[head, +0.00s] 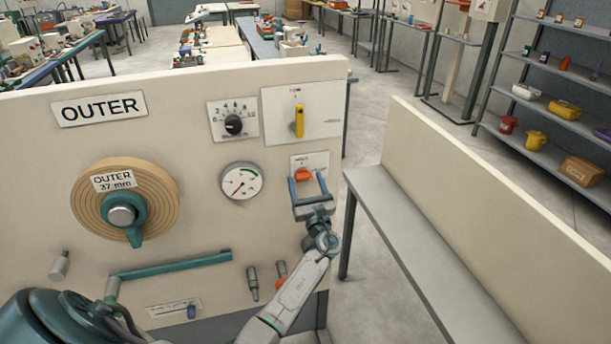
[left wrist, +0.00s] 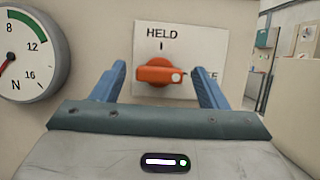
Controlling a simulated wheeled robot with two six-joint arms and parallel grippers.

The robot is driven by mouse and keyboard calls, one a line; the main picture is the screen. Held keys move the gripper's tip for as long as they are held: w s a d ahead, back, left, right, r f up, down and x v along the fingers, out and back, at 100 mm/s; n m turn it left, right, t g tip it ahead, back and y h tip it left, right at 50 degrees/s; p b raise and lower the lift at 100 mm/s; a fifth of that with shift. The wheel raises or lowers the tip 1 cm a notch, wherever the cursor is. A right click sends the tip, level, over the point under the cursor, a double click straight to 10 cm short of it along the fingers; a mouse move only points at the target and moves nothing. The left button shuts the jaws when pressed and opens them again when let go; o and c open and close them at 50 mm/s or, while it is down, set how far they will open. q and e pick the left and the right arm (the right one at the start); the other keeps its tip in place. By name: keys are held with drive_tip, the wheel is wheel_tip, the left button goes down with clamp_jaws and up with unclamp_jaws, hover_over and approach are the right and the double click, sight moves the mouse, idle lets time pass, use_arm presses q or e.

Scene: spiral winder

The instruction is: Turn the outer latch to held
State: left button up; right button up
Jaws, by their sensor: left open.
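The outer latch is an orange knob (head: 302,175) on a small white plate at the right side of the OUTER panel (head: 215,280). In the left wrist view the knob (left wrist: 155,73) lies level. Its white dot is at the right end, toward a word ending in "EE" that my finger partly covers. HELD is printed above the knob with a tick mark. My left gripper (head: 306,183) is open in front of the knob. Its two blue fingers (left wrist: 161,80) stand to the left and right of the knob, with gaps showing. My right gripper is not in view.
A round gauge (head: 241,182) sits left of the latch. A yellow lever (head: 299,121) and a black dial (head: 234,125) are above it. A teal bar (head: 175,266) crosses the lower panel. A grey bench (head: 400,240) with a cream back stands to the right.

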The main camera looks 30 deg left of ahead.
use_arm(q)
drive_tip(key=shift+w+a+r, duration=0.2)
drive_tip(key=shift+w+a, duration=0.05)
drive_tip(key=shift+a, duration=0.1)
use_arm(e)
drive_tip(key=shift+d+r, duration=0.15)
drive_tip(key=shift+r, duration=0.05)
use_arm(q)
drive_tip(key=shift+c, duration=0.5)
